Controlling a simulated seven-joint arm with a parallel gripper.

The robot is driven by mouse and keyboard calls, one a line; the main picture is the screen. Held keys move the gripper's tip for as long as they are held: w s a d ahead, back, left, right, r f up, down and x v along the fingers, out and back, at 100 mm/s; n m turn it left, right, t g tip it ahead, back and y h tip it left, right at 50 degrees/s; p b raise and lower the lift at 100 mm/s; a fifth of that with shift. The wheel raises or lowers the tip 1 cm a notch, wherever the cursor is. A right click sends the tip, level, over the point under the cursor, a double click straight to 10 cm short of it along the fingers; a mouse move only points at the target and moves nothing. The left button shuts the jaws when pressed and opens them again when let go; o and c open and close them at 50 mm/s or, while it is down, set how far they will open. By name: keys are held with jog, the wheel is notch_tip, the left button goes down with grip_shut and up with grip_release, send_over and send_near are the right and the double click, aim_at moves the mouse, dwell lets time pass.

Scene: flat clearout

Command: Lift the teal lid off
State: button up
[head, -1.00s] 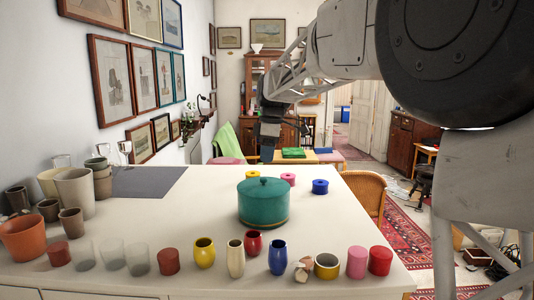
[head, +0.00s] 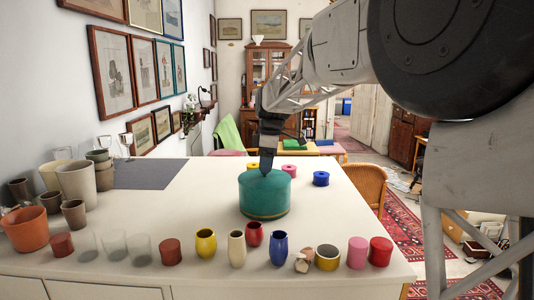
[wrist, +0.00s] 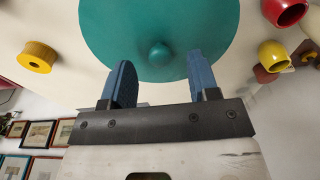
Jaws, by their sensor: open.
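The teal pot (head: 265,200) stands on the white table, with its teal lid (head: 252,177) on top. In the wrist view the lid (wrist: 120,40) fills the upper middle, and its round teal knob (wrist: 159,52) shows between the finger lines. My gripper (head: 267,168) is above the lid, pointing down, and hides the knob in the head view. In the wrist view my gripper (wrist: 160,75) is open, with one blue finger on each side of the knob. I cannot tell whether the fingers touch the lid.
Several cups and vases, such as a yellow vase (head: 206,243) and a blue vase (head: 278,249), line the table's front. A blue ring-like piece (head: 321,179) sits right of the pot. Pots and glasses crowd the left, near a grey mat (head: 150,173).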

jog(key=shift+a+f, duration=0.15)
jog(key=shift+f, duration=0.9)
grip_shut()
jog(key=shift+r, duration=0.1)
jog(key=shift+r, duration=0.4)
jog(key=shift+r, duration=0.35)
jog(key=shift+r, duration=0.4)
jog(key=shift+r, duration=1.8)
